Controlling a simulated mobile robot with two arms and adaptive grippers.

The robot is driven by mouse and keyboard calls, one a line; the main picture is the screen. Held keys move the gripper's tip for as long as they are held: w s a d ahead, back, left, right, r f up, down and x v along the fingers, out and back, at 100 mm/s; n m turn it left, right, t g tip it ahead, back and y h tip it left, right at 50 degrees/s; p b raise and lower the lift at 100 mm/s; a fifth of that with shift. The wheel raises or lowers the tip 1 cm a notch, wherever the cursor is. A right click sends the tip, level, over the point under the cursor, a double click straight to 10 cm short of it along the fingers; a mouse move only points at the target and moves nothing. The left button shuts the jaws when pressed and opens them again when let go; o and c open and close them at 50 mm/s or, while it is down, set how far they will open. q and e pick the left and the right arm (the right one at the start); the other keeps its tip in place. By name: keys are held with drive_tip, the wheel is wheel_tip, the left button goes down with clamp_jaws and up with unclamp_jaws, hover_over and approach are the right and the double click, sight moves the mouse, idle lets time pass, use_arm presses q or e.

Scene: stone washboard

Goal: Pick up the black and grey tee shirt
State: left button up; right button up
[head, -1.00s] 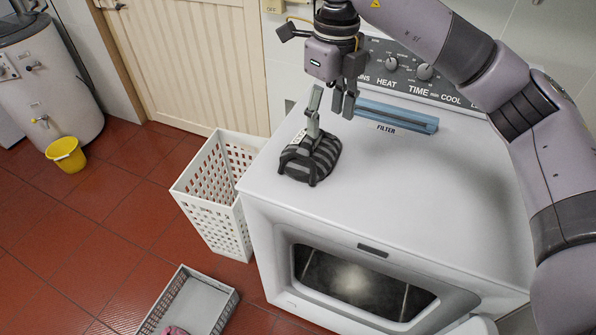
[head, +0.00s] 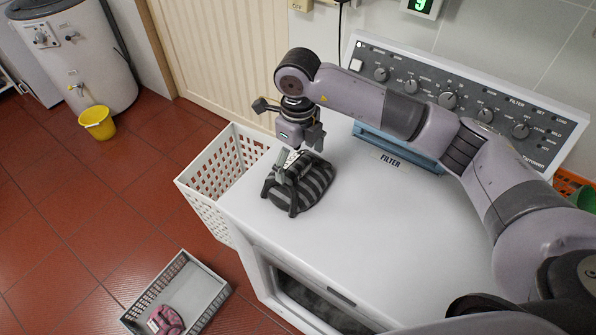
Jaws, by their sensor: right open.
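The black and grey striped tee shirt (head: 312,186) lies folded in a small bundle on the white dryer top, near its left edge. My right gripper (head: 301,146) is just above and behind the shirt, pointing down, with open jaws. Its fingers overlap the shirt's upper edge in the picture. I cannot tell whether they touch the cloth. My left gripper is not in view.
A white perforated basket (head: 222,168) stands against the dryer's (head: 385,245) left side. A grey crate (head: 205,277) with a pink garment (head: 168,321) sits on the red floor. A blue filter handle (head: 402,147) lies at the back. The dryer top's middle is clear.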

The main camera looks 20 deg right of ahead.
drive_tip(key=shift+w+d+f, duration=0.1)
drive_tip(key=shift+d+f, duration=0.1)
drive_tip(key=shift+f, duration=0.75)
drive_tip(key=shift+a, duration=0.1)
drive_tip(key=shift+c, duration=0.7)
drive_tip(key=c, duration=1.3)
drive_tip(key=shift+r, duration=0.1)
